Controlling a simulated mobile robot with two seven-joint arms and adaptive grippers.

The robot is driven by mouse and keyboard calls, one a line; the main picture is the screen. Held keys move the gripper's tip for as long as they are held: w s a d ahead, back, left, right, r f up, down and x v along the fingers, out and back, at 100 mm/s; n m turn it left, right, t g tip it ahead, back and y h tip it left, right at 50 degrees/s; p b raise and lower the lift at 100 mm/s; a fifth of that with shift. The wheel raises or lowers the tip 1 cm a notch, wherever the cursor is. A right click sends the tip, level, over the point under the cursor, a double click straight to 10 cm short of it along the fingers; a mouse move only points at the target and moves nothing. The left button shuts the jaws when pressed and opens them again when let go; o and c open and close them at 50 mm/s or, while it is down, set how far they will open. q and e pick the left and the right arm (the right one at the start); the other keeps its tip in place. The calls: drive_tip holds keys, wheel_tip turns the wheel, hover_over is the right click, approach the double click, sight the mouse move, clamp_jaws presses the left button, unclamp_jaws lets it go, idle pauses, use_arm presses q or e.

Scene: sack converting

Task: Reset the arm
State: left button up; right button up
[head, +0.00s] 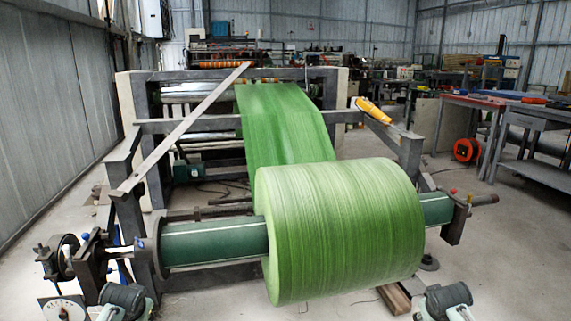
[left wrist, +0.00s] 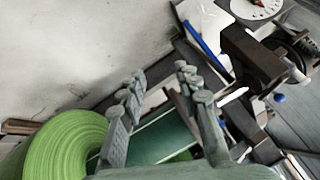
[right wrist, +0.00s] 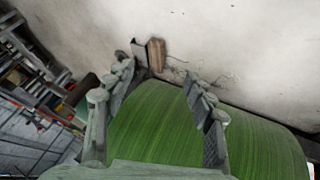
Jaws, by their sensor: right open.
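In the left wrist view my left gripper (left wrist: 160,75) has its two fingers apart with nothing between them. The dark green shaft (left wrist: 160,138) and the edge of the green roll (left wrist: 65,145) lie behind it. In the right wrist view my right gripper (right wrist: 157,72) is open and empty, with the green roll (right wrist: 155,130) filling the view behind its fingers. In the head view the large green roll (head: 340,230) sits on the shaft (head: 215,243), and its web (head: 285,125) runs back into the machine.
A grey machine frame (head: 130,165) with a slanted bar (head: 190,122) surrounds the web. A yellow-orange tool (head: 373,110) lies on its right rail. A dial (head: 62,309) is at bottom left. Workbenches (head: 535,115) stand at right, with open floor before them.

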use_arm(q)
drive_tip(key=s+d+f+g, duration=0.1)
drive_tip(key=s+d+f, duration=0.2)
drive_tip(key=s, duration=0.7)
drive_tip(key=s+d+f+g+h, duration=0.1)
drive_tip(key=s+d+f, duration=0.3)
drive_tip(key=s, duration=0.7)
drive_tip(key=s+d+f+g+h, duration=0.1)
drive_tip(key=s+d+f, duration=0.2)
drive_tip(key=s, duration=0.8)
wheel_tip(320, 180, down, 2)
drive_tip(key=shift+d+f+m, duration=0.15)
drive_tip(key=shift+f+m, duration=0.1)
drive_tip(key=shift+m, duration=0.15)
use_arm(e)
drive_tip(key=s+a+f+g, duration=0.1)
drive_tip(key=s+a+f, duration=0.2)
drive_tip(key=s, duration=0.7)
drive_tip(key=s+a+f+g+y, duration=0.1)
drive_tip(key=s+a+f, duration=0.3)
drive_tip(key=s, duration=0.7)
drive_tip(key=s+a+f+g+y, duration=0.1)
drive_tip(key=s+a+f, duration=0.2)
drive_tip(key=s, duration=0.8)
wheel_tip(320, 180, down, 2)
drive_tip(key=shift+a+f+n, duration=0.2)
drive_tip(key=shift+n, duration=0.2)
use_arm(q)
drive_tip(key=shift+o, duration=0.3)
